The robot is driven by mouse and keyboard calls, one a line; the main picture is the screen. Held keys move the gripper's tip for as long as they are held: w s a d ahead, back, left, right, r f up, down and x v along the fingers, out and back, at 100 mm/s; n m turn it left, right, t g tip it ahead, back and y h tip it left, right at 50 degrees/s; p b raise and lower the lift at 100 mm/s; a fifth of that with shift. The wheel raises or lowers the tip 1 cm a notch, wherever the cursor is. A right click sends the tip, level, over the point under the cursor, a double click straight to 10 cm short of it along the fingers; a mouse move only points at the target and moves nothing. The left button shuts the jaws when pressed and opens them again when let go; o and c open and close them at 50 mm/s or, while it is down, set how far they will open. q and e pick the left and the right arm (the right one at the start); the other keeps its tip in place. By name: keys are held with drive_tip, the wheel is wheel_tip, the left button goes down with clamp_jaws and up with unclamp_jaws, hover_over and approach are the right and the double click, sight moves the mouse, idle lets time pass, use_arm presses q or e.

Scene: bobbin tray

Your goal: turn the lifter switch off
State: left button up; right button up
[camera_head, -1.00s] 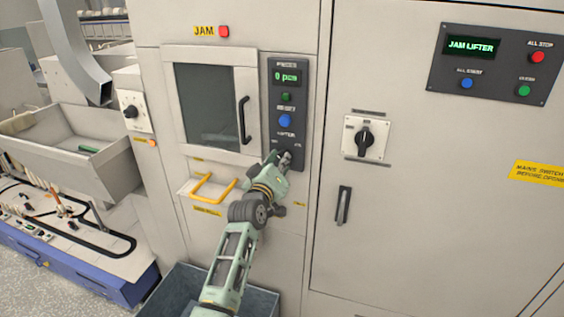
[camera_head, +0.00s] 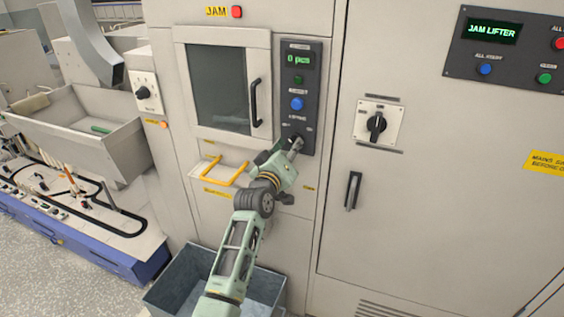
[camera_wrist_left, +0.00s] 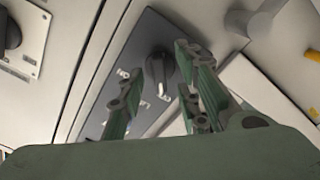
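The lifter switch, a black rotary knob (camera_wrist_left: 158,72), sits at the low end of the dark control panel (camera_head: 313,70). Its white marks show beside it in the left wrist view. In the head view my gripper mostly hides it. My left gripper (camera_head: 296,144) is at the panel's bottom end. In the left wrist view its fingers (camera_wrist_left: 158,80) are apart, with the knob showing between and beyond them. I cannot tell whether they touch it. My right gripper is not in view.
Above the switch are a blue button (camera_head: 297,104) and a green display (camera_head: 298,59). A window door with a black handle (camera_head: 255,103) is left of the panel. A yellow handle (camera_head: 225,172) and an open grey bin (camera_head: 180,290) are below. Another rotary switch (camera_head: 376,124) is on the right door.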

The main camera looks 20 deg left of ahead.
use_arm(q)
drive_tip(key=s, duration=1)
drive_tip(key=shift+a, duration=0.15)
drive_tip(key=shift+f, duration=0.1)
drive_tip(key=s+d+f+m+g+b, duration=0.1)
drive_tip(key=s+d+f+m+g, duration=0.2)
drive_tip(key=f, duration=1.4)
drive_tip(key=s+f+m+g+b, duration=0.1)
drive_tip(key=s+f+g, duration=0.3)
drive_tip(key=f, duration=1.4)
drive_tip(key=s+f+m+g+b, duration=0.2)
drive_tip(key=s+f+g, duration=0.2)
drive_tip(key=s+f, duration=1.45)
drive_tip(key=s+a+f+m+g, duration=0.1)
drive_tip(key=s+f+g, duration=0.1)
drive_tip(key=s+f, duration=0.4)
drive_tip(key=s+a+f+m+g+b, duration=0.1)
drive_tip(key=s+f, duration=0.4)
drive_tip(key=s, duration=1.1)
drive_tip(key=s+a+f+m+g, duration=0.1)
drive_tip(key=s+f+m+g, duration=0.1)
drive_tip(key=s+f, duration=0.4)
drive_tip(key=s+g, duration=0.1)
drive_tip(key=s, duration=0.4)
drive_tip(key=shift+s+a+f+y+b, duration=0.25)
drive_tip(key=shift+a+f+y+b, duration=0.05)
drive_tip(key=shift+b, duration=0.1)
drive_tip(key=shift+w, duration=0.1)
